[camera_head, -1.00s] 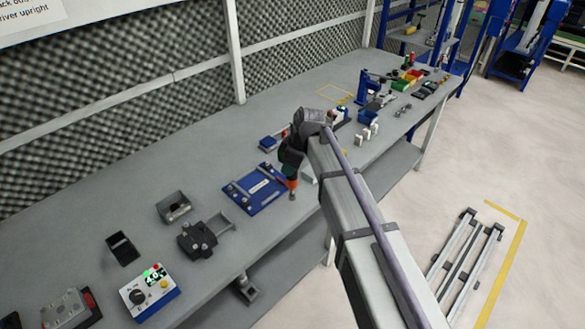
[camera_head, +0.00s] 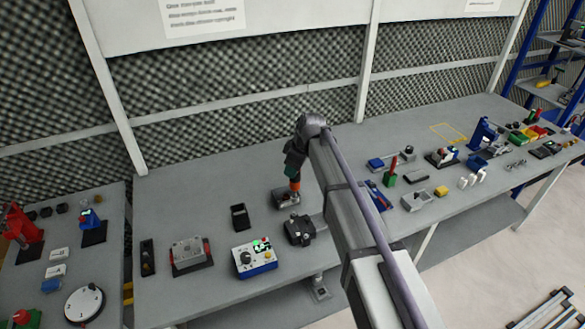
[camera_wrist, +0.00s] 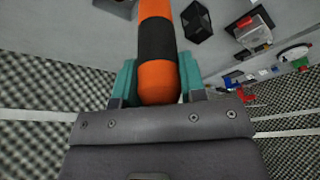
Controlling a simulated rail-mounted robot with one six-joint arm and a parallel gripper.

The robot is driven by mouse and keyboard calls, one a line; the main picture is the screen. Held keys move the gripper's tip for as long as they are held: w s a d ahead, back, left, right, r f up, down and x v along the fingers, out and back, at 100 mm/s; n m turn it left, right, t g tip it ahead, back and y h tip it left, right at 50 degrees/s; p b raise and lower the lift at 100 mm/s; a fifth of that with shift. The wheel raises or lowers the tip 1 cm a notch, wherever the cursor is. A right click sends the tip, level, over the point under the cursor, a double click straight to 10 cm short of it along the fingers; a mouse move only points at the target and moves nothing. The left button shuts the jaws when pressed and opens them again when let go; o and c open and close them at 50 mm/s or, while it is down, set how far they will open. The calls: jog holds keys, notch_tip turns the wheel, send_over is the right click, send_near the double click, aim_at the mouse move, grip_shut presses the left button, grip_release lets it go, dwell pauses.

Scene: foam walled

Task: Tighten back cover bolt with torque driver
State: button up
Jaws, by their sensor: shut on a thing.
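My gripper (camera_head: 293,170) is shut on the torque driver (camera_head: 295,187), which has an orange and black handle. In the wrist view the driver's handle (camera_wrist: 157,45) stands between the teal jaws. In the head view the driver points down over a small grey metal tray (camera_head: 284,198) on the bench. I cannot tell whether its tip touches the tray. The blue fixture plate (camera_head: 376,199), which may hold the back cover, is mostly hidden behind my arm. No bolt can be made out.
A black clamp block (camera_head: 299,231) stands just in front of the tray. A foam wall (camera_head: 240,120) runs behind the bench.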

aim_at(293, 184)
jog(key=shift+f+b, duration=2.9)
jog(key=shift+f, duration=0.05)
jog(key=shift+f+b, duration=0.85)
jog(key=shift+b, duration=0.05)
dwell(1.4)
jog(key=shift+r, duration=0.1)
dwell(0.3)
jog(key=shift+r+p, duration=2.4)
jog(key=shift+p, duration=0.15)
jog(key=shift+r, duration=0.1)
